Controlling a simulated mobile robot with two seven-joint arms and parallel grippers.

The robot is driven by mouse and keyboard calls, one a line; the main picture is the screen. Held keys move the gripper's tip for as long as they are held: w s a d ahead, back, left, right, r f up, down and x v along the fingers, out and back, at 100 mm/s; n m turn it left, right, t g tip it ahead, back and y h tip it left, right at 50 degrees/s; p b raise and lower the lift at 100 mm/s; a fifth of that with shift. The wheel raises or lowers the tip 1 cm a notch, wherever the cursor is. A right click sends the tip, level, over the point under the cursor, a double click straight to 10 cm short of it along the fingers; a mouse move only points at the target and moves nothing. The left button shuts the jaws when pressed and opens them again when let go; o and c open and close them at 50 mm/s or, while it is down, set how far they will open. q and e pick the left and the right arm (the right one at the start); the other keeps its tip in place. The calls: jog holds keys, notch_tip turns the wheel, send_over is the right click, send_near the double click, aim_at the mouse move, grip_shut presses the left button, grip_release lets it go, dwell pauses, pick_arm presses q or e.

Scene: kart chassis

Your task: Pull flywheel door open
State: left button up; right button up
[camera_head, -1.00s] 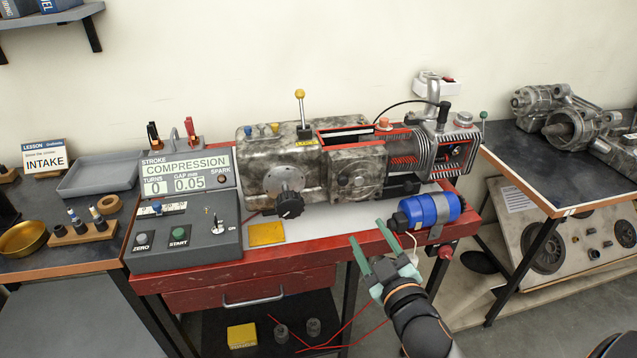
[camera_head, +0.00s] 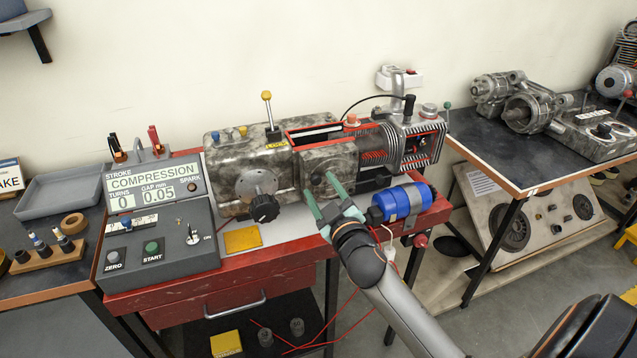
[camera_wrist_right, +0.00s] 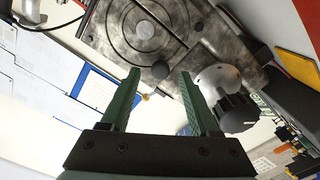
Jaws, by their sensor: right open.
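The flywheel door (camera_head: 338,160) is a mottled grey metal panel with a round raised boss, on the front of the engine. It looks closed. In the right wrist view the door (camera_wrist_right: 112,22) fills the top, with a small dark round knob (camera_wrist_right: 161,70) near its edge. My right gripper (camera_head: 320,184) is open and empty, its green fingers pointing at the door. In the right wrist view the gripper (camera_wrist_right: 158,74) has its fingertips on either side of the knob in the picture; I cannot tell whether they touch it. My left gripper is not in view.
A black-knobbed dial (camera_head: 263,207) sticks out left of the door. A blue cylinder (camera_head: 402,203) lies right of my gripper. The grey control box (camera_head: 160,240) and a yellow pad (camera_head: 243,239) are to the left on the red bench (camera_head: 290,251).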

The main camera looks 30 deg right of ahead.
jog(key=shift+x, duration=1.1)
jog(key=shift+c, duration=0.4)
grip_shut()
